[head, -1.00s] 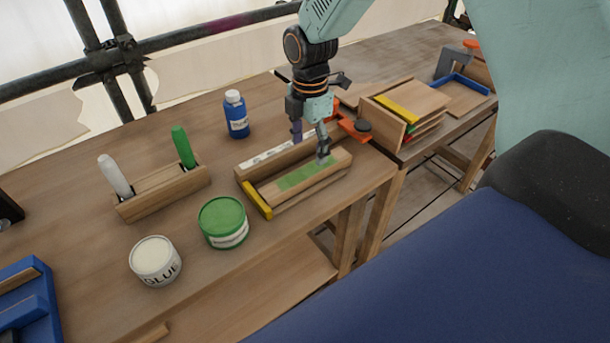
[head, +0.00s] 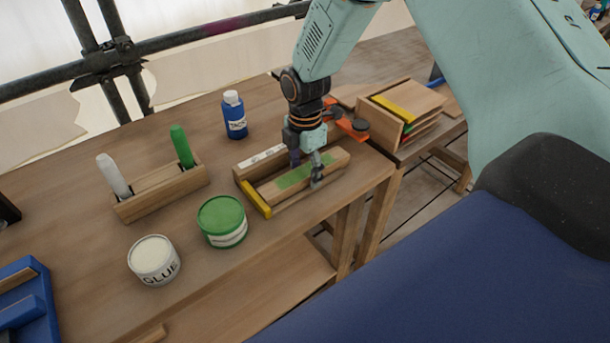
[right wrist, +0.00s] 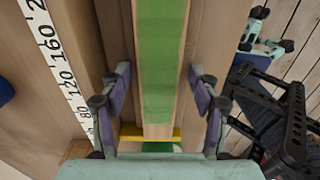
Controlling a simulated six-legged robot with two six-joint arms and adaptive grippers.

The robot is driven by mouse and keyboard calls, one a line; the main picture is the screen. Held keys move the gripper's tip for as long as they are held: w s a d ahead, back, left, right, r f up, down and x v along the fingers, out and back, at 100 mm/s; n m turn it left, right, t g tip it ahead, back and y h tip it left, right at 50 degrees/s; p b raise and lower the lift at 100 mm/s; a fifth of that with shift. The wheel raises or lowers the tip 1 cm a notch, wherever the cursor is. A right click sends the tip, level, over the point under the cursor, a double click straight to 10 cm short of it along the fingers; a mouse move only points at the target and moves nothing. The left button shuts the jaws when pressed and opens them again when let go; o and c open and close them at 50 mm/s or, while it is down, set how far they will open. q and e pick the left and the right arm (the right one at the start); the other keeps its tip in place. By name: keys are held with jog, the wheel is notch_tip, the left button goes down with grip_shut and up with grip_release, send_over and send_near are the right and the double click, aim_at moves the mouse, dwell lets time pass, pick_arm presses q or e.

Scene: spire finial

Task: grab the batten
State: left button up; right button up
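The batten (head: 291,178) is a pale wooden bar with a green patch on top, lying in a wooden jig (head: 278,207) with a yellow end piece. My right gripper (head: 306,171) is low over the batten, its fingers pointing down. In the right wrist view the batten (right wrist: 162,60) runs up the middle between the two fingers of the right gripper (right wrist: 160,98). The fingers are spread, with a visible gap on each side of the batten. The batten's far end is partly hidden by the gripper in the head view. My left gripper is not in view.
A white ruler strip (right wrist: 57,60) runs along the jig. A green tin (head: 222,221), a glue tub (head: 154,260), a blue bottle (head: 235,116) and a marker holder (head: 163,190) stand to the left. An orange clamp (head: 350,127) and a panel rack (head: 388,118) are at right.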

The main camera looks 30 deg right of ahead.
jog(key=shift+w+d+f, duration=0.1)
jog(key=shift+d+f, duration=0.05)
jog(key=shift+d, duration=0.05)
jog(key=c, duration=0.4)
jog(key=shift+a, duration=0.1)
jog(key=c, duration=0.7)
